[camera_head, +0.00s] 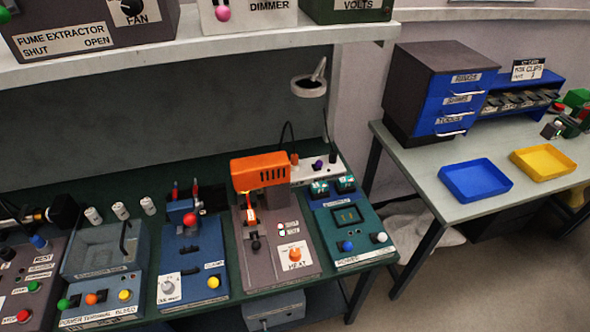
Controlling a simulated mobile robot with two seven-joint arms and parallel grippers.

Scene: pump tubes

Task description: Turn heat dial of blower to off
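The blower (290,275) is a grey-brown station with an orange head (260,170), standing on the green bench. Its heat dial (295,254) is an orange knob on a white plate marked HEAT, at the right front of the station. The dial's exact setting is too small to read. A bright orange-yellow glow (251,214) shows below the head. A dark lever or knob (255,246) stands to the left of the dial. Neither of my grippers is in view, and nothing touches the dial.
A blue station (190,255) stands left of the blower, and a teal station with a screen (347,216) stands right. A desk lamp (308,87) rises behind. A shelf (200,45) overhangs the bench. A second table (430,190) with trays is at right.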

